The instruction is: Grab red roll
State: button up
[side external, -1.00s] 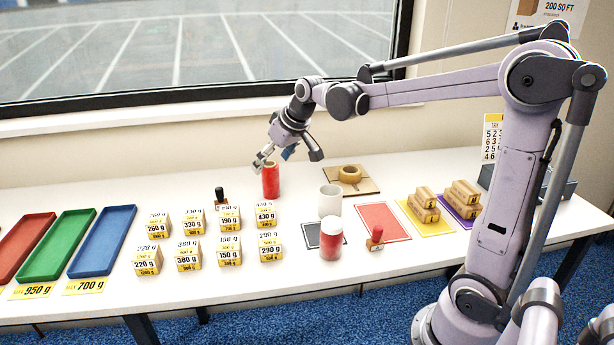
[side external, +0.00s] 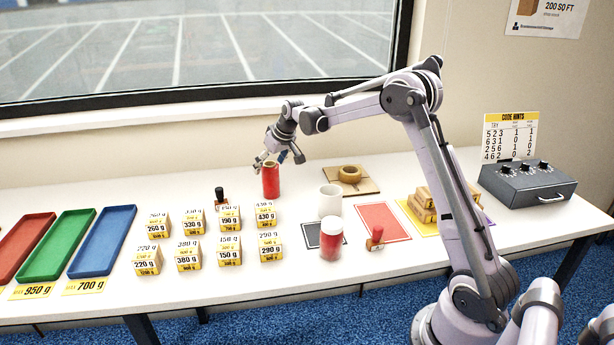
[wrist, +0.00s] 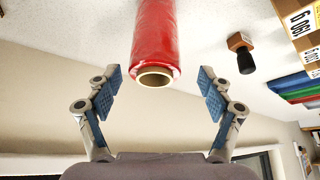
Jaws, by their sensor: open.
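The red roll (side external: 270,182) stands upright on the white table, below the window. In the wrist view the roll (wrist: 157,40) shows its end with a tan core, centred between the fingers and a little beyond their tips. My gripper (side external: 272,160) is at the top of the roll, with its fingers spread. In the wrist view my gripper (wrist: 160,88) is open with blue finger pads, and nothing is between the pads. I cannot tell whether a finger touches the roll.
A dark-handled stamp (side external: 220,197) and several weight-labelled boxes (side external: 188,256) stand to the left and front. A dial box (side external: 526,182) sits at the far right.

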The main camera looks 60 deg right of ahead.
jog(key=shift+d+x, duration=0.1)
jog(key=shift+x, duration=1.45)
jog(key=shift+d+x, duration=0.15)
jog(key=shift+x, duration=1.4)
jog(key=shift+s, duration=0.15)
jog(key=c, duration=1.5)
